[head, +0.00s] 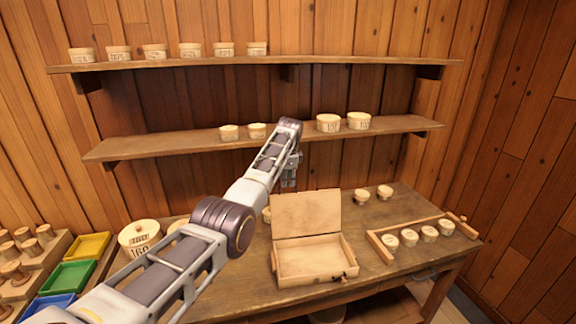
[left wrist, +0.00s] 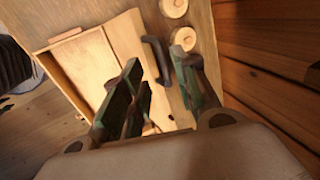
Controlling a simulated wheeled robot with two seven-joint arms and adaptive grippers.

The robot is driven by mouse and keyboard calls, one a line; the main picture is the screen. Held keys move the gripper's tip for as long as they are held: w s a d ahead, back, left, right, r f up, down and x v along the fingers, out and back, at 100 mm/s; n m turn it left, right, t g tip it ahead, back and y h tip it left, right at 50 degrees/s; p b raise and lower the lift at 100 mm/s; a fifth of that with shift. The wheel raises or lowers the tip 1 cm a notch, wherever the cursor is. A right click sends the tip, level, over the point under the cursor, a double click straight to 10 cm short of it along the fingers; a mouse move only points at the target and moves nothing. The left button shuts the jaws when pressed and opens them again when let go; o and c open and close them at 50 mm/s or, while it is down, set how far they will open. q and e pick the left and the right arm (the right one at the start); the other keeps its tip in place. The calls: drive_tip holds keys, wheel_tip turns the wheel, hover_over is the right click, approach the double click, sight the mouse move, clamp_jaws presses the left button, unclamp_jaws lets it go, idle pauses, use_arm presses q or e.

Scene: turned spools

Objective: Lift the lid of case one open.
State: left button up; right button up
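Case one, a pale wooden box (head: 310,262), stands on the table with its lid (head: 306,215) raised and leaning slightly back. The tray of the case looks empty, with a small dark clasp on its front edge. My left gripper (head: 290,178) hangs above the lid's top edge, apart from it as far as the head view shows. In the left wrist view my left gripper (left wrist: 157,98) has its fingers spread with nothing clearly held, and the pale case (left wrist: 78,72) lies below. My right gripper is in neither view.
A wooden rack (head: 420,236) with several pots is right of the case; two small pots (head: 372,194) stand behind it. A large round box (head: 139,238) and yellow, green and blue trays (head: 72,276) are at left. Shelves (head: 270,140) with pots run behind my arm.

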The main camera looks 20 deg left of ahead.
use_arm(q)
drive_tip(key=v, duration=0.7)
idle(0.3)
drive_tip(key=shift+s+f, duration=0.1)
